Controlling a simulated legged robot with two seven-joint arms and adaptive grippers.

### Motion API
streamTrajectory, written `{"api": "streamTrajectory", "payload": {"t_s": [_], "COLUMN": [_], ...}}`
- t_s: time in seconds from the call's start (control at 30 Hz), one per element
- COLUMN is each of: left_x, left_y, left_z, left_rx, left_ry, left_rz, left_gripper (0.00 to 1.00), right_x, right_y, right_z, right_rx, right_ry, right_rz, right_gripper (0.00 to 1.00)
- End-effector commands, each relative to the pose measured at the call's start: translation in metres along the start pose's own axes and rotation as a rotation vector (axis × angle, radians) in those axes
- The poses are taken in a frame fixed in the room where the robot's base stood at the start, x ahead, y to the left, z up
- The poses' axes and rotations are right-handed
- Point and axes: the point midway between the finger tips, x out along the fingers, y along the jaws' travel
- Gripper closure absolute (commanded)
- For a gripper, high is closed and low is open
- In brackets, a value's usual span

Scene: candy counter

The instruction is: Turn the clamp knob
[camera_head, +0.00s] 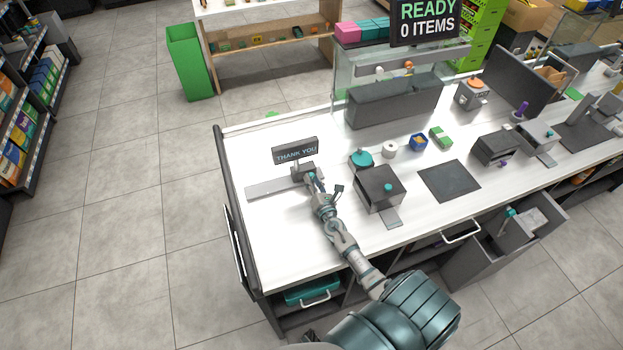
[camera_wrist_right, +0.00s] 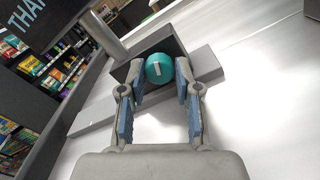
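My left gripper is not in view.
A flat grey bar (camera_head: 270,189) extends left from the fixture. The white counter (camera_head: 270,232) is clear at front left.

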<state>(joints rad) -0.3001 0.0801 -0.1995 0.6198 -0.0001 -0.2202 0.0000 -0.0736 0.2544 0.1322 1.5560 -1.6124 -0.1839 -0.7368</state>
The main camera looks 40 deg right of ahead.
Motion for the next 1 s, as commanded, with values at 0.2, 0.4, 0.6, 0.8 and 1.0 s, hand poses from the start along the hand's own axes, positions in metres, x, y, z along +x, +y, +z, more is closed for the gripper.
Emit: {"api": "streamTrajectory", "payload": {"t_s": [0.2,0.4,0.6,0.8,1.0], "left_x": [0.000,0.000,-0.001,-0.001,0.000], "left_y": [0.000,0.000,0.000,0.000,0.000], "left_z": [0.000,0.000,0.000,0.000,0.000], "left_rx": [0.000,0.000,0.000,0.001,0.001], "left_ry": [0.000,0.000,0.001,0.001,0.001], "left_rz": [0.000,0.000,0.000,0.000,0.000], "left_gripper": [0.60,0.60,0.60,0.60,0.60], "right_x": [-0.001,-0.007,-0.025,-0.043,-0.051], "right_y": [-0.002,-0.002,-0.002,-0.002,-0.001], "right_z": [-0.003,-0.003,-0.003,-0.004,-0.003], "right_rx": [0.001,0.002,0.002,0.003,0.004], "right_ry": [0.004,0.005,0.006,0.006,0.005], "right_rz": [-0.003,-0.003,-0.002,-0.002,-0.003], "right_gripper": [0.60,0.60,0.60,0.60,0.60]}}
